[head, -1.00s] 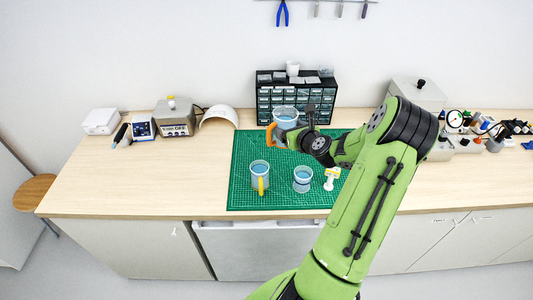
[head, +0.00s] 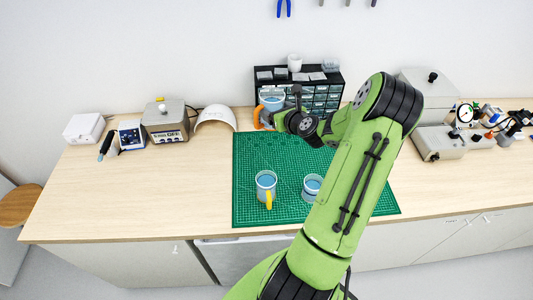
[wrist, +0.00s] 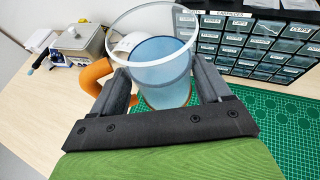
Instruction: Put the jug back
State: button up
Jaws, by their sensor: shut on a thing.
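The jug in my grip is clear with blue liquid and an orange handle. In the head view the jug (head: 271,104) is near the mat's back edge, in front of the drawer cabinet's left side. My gripper (head: 277,119) is shut on it. In the wrist view the jug (wrist: 160,70) stands between the two fingers of my gripper (wrist: 164,88), with its orange handle (wrist: 95,77) to the left. It looks about upright. I cannot tell whether its base touches the bench. A yellow-handled jug (head: 265,183) and another cup of blue liquid (head: 312,184) stand on the mat.
The green cutting mat (head: 250,210) is partly covered by my arm. A black drawer cabinet (head: 325,104) stands behind the held jug. A white curved cover (head: 215,117) and a hotplate box (head: 165,121) stand to its left. The bench's left front (head: 150,195) is clear.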

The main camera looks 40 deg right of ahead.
jog(key=shift+w+d+f, duration=0.1)
jog(key=shift+w+d, duration=0.05)
jog(key=shift+w, duration=0.15)
jog(key=shift+w+f+b, duration=0.25)
jog(key=shift+f+b, duration=0.15)
jog(key=shift+s+f+b, duration=0.25)
jog(key=shift+s+b, duration=0.15)
jog(key=shift+b, duration=0.05)
jog(key=shift+s+f+b, duration=0.1)
jog(key=shift+f+b, duration=0.2)
jog(key=shift+b, duration=0.05)
jog(key=f+b, duration=0.9)
jog(key=f, duration=0.9)
jog(key=shift+w+b, duration=0.2)
jog(key=shift+b, duration=0.2)
